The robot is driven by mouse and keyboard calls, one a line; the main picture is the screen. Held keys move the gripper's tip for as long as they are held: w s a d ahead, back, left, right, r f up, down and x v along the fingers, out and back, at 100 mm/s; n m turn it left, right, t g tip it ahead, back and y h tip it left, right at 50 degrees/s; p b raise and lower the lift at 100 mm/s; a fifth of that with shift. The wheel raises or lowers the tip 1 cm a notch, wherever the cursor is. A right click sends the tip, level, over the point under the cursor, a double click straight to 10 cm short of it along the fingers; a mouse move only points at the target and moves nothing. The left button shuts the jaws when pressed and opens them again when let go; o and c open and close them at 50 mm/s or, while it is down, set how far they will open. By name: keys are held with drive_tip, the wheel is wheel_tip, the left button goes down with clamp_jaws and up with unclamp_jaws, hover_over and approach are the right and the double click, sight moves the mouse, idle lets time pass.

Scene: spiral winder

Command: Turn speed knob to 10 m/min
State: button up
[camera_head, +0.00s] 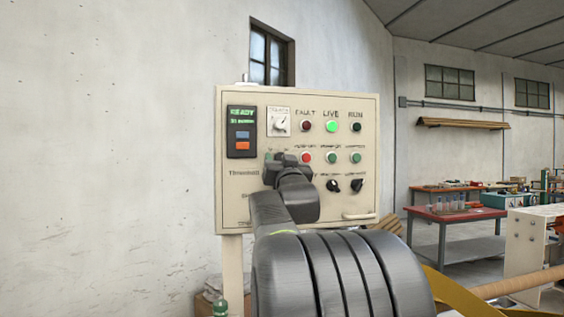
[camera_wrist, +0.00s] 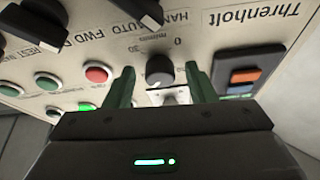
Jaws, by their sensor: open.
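The speed knob (camera_wrist: 160,72) is a small black round knob on the panel, with "0", "30" and "m/min" printed beside it. It shows upside down in the wrist view, with a pale mark near its lower edge in the picture. My gripper (camera_wrist: 159,82) is open, with one green finger on each side of the knob. Gaps show between the fingers and the knob, and I cannot tell whether either touches it. In the head view my gripper (camera_head: 284,161) is in front of the panel and hides the knob.
The cream control panel (camera_head: 229,205) carries a lit display (camera_head: 242,116), a white dial (camera_head: 279,122), several lamps and buttons, and two black selector switches (camera_head: 333,186) to the right of my arm. A pale handle (camera_head: 358,216) sits at lower right. Work tables (camera_head: 450,214) stand farther right.

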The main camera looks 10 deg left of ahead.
drive_tip(key=c, duration=1)
drive_tip(key=shift+o, duration=0.2)
drive_tip(key=shift+n, duration=0.5)
drive_tip(key=shift+w+d+r+n+g+y+p, duration=0.15)
drive_tip(key=shift+n+g+y+p, duration=1)
drive_tip(key=shift+n+p, duration=1.7)
drive_tip(key=shift+d+r+n+g+y+p, duration=0.1)
drive_tip(key=shift+n+g+y+p, duration=0.95)
drive_tip(key=shift+n, duration=3.45)
drive_tip(key=shift+w+d+r+n+g+y+p, duration=0.15)
drive_tip(key=shift+n+g+y+p, duration=0.45)
drive_tip(key=shift+n+g+p, duration=2.25)
drive_tip(key=shift+s+f+n+t+b, duration=0.1)
drive_tip(key=shift+n+t+b, duration=0.4)
drive_tip(key=shift+n+t, duration=0.5)
